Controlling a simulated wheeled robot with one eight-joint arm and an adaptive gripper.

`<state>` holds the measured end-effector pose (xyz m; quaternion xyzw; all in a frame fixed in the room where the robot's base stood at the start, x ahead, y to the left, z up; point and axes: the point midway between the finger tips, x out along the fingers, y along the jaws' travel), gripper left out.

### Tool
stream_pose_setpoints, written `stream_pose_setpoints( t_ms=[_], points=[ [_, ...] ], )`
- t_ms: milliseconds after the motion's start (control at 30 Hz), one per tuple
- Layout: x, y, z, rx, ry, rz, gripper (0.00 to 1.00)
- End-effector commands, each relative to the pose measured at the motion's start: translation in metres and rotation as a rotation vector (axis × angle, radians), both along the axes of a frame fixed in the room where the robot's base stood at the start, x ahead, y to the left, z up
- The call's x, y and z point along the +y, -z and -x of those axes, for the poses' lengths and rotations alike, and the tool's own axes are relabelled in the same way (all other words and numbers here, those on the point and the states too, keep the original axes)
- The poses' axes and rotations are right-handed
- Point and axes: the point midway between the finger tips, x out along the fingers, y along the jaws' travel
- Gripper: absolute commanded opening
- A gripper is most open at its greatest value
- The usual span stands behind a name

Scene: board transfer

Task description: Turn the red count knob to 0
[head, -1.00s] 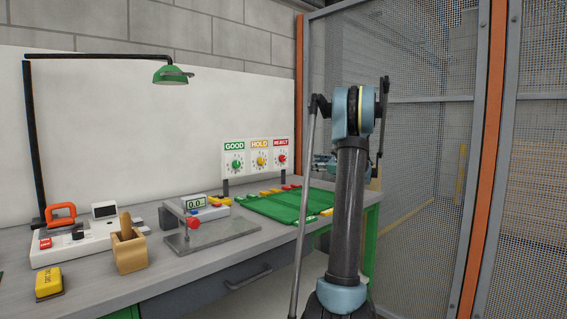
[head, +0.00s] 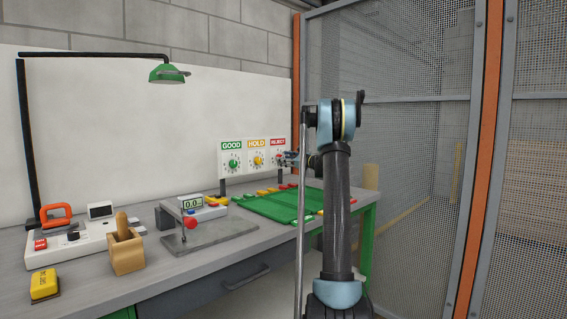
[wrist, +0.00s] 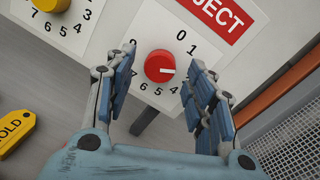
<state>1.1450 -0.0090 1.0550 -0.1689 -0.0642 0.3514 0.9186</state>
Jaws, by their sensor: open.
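The red count knob (wrist: 160,66) is round and sits on the white dial under the red REJECT sign (wrist: 218,12). Its white pointer line points right and slightly down in the wrist view, away from the 0 at the top. The digits on the right side of the dial are partly hidden by a finger. My gripper (wrist: 162,60) is open, with one blue-padded finger on each side of the knob and visible gaps between. In the head view my gripper (head: 290,158) is in front of the REJECT panel and partly hides the knob.
The yellow HOLD knob (wrist: 51,4) is on the panel to the left. A yellow HOLD tag (wrist: 14,130) shows at the lower left. The green mat (head: 270,206) lies below the panels. A mesh fence with an orange post (head: 296,80) stands close on the right.

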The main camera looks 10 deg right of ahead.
Motion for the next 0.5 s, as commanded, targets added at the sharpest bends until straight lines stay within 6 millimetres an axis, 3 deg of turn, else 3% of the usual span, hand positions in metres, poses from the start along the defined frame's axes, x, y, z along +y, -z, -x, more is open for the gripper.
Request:
stream_pose_setpoints(
  t_ms=[433, 467, 500],
  points=[
    [0.0071, -0.0002, -0.0080, 0.000, 0.000, 0.000, 0.50],
    [0.0071, -0.0002, -0.0080, 0.000, 0.000, 0.000, 0.47],
    [0.0071, -0.0001, -0.0080, 0.000, 0.000, 0.000, 0.38]
  ],
)
